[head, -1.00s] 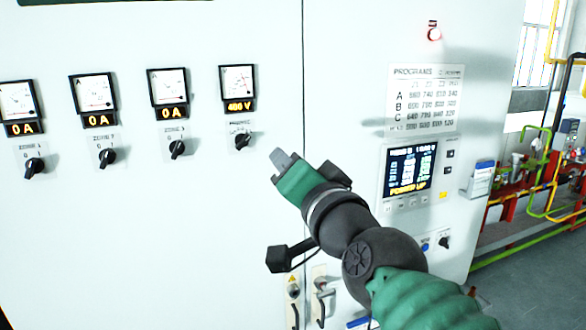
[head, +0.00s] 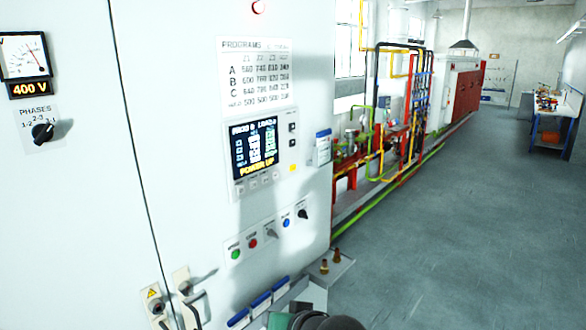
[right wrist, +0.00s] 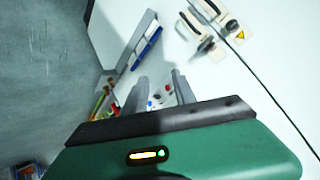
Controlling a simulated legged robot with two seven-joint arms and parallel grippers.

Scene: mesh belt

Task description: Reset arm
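My right gripper (right wrist: 160,84) shows in the right wrist view with its two grey fingers apart and nothing between them. It points toward the white control cabinet, with the cabinet's small buttons seen beyond the fingers. In the head view only a dark and green part of my arm shows at the bottom edge, and its fingers are out of sight. My left gripper is in neither view. The white cabinet (head: 180,150) carries a lit display (head: 254,147) reading "POWER UP" and a 400 V meter (head: 24,55).
Below the display are a green button (head: 235,254), a red button (head: 253,244) and knobs. Door handles (head: 188,300) and blue-edged holders (head: 262,299) stick out low down. A small shelf with brass parts (head: 323,267) juts at the cabinet's corner. Open floor (head: 460,230) lies to the right.

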